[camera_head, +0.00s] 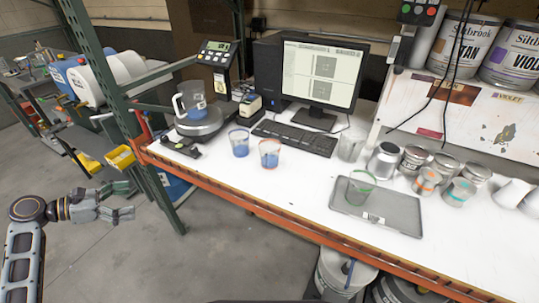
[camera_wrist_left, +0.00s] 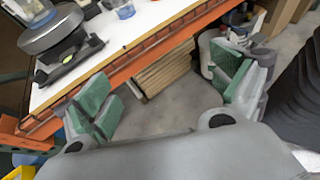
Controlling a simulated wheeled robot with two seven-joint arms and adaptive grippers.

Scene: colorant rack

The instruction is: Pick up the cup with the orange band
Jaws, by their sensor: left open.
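The clear cup with the orange band (camera_head: 270,153) stands upright on the white bench near its front edge, with blue showing in it. A similar cup with a blue band (camera_head: 239,143) stands just left of it. A cup with a green band (camera_head: 360,187) stands on the grey tray. My left gripper (camera_head: 122,201) is open and empty, left of the bench and well apart from the cups. Its spread green-padded fingers show in the left wrist view (camera_wrist_left: 165,90). A cup is cut off at that view's top edge; I cannot tell its band. My right gripper is not in view.
A scale (camera_head: 199,122) with a clear jug (camera_head: 190,101) stands at the bench's left end. A green rack post (camera_head: 110,90) and the orange front beam (camera_head: 300,227) border the bench. A keyboard (camera_head: 295,137) lies behind the cups. The grey tray (camera_head: 395,212) and several cans stand right.

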